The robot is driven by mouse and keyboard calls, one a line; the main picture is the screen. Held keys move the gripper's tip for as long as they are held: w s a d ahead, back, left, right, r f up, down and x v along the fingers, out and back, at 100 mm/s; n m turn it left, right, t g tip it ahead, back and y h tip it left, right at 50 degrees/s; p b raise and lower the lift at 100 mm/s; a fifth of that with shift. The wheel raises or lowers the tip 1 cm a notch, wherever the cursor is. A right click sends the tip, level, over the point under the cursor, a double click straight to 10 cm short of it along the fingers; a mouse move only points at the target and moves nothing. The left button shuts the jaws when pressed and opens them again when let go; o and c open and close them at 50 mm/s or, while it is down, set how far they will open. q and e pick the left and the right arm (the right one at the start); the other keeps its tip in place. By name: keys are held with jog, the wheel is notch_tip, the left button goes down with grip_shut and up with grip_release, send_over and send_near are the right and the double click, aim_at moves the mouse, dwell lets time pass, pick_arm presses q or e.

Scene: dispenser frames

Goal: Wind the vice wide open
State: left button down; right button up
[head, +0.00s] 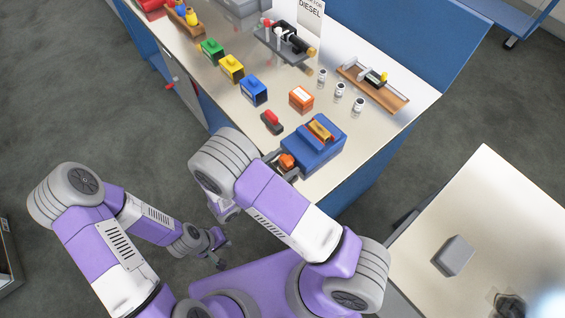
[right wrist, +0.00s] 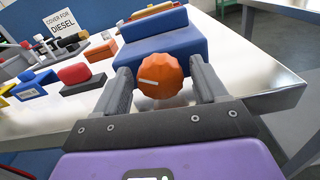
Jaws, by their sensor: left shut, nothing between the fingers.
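The vice is a blue block (head: 310,150) at the near right corner of the bench, with a brass-coloured piece (head: 321,129) in its top. It also fills the upper middle of the right wrist view (right wrist: 160,40). Its orange faceted knob (right wrist: 161,78) with a white mark faces my right gripper (right wrist: 163,80). The right fingers stand either side of the knob, with a narrow gap visible, clearest on the right. In the head view the knob (head: 287,161) is partly hidden by the gripper. My left gripper (head: 219,254) is shut and empty, low over the floor, away from the bench.
A red-topped block (head: 271,122) and an orange box (head: 301,98) stand beside the vice. Blue (head: 254,91), yellow (head: 232,68) and green boxes line the bench's left edge. Small jars and a wooden tray (head: 372,88) lie behind. A separate table (head: 500,220) stands at right.

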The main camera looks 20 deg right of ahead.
jog(key=c, duration=0.9)
jog(key=shift+r+n+p, duration=0.15)
jog(key=shift+n+p, duration=0.55)
jog(key=shift+n, duration=0.1)
jog(key=n+p, duration=0.1)
jog(key=n, duration=0.1)
jog(key=shift+n, duration=0.3)
jog(key=o, duration=1)
jog(key=shift+a, duration=0.1)
